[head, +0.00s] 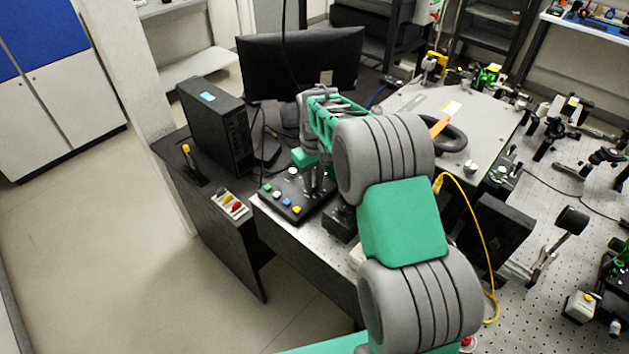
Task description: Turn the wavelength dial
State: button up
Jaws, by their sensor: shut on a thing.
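The black control box (283,212) sits on the bench near the middle of the head view. Its sloped top has several coloured buttons and a pale round knob (293,171). My gripper (316,188) points down onto the right part of this box, below the green wrist. It is shut on the wavelength dial there. The dial itself is mostly hidden by the fingers, and its setting cannot be read.
A black computer case (215,125) and a monitor (300,65) stand behind and left. A large grey instrument (490,115) with a silver knob (470,167) is at right. A yellow cable (485,225) loops beside my arm. A small tray (230,206) lies on the dark desk.

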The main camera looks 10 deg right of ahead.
aim_at(314, 184)
jog(key=shift+m+b, duration=0.3)
jog(key=shift+m, duration=0.2)
grip_shut()
jog(key=m+b, duration=0.1)
jog(key=m, duration=0.2)
jog(key=shift+m, duration=0.4)
jog(key=m+b, duration=0.1)
jog(key=m, duration=0.4)
jog(key=shift+m+b, duration=0.4)
jog(key=shift+r, duration=0.1)
jog(key=shift+w, duration=0.1)
jog(key=o, duration=1)
grip_release()
notch_tip(314, 184, up, 8)
jog(key=shift+f+b, duration=0.15)
jog(key=shift+b, duration=0.55)
